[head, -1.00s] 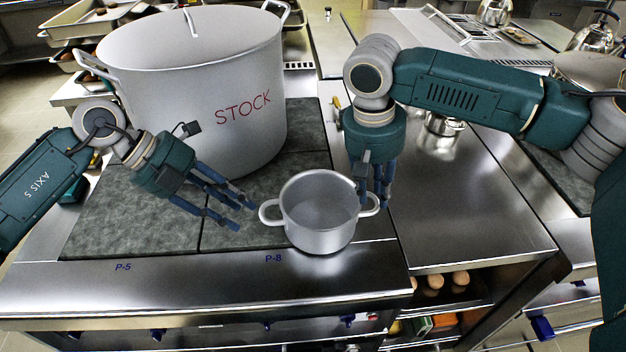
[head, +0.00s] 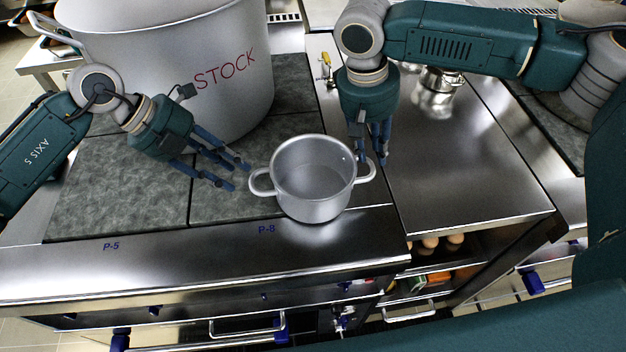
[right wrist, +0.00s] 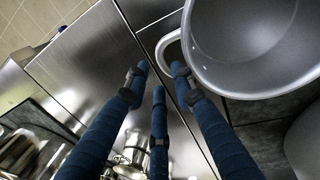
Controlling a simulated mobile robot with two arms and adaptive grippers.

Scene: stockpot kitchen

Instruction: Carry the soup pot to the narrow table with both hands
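The soup pot (head: 312,185), a small grey metal pot with two loop handles, stands upright near the front edge of the cooktop by the P-8 mark. It also shows in the right wrist view (right wrist: 245,55). My left gripper (head: 240,176) is open and empty, its fingertips close to the pot's left handle. My right gripper (head: 379,160) points down at the right handle. In the right wrist view its fingers (right wrist: 158,75) are spread, and the handle (right wrist: 170,45) lies by the tips without a visible grasp. I cannot identify the narrow table.
A large STOCK pot (head: 180,75) stands behind my left gripper on the dark hot plates (head: 110,190). A bare steel counter (head: 465,185) lies to the right, with a small shiny pot (head: 438,85) at its back. Shelves with eggs (head: 430,242) are below.

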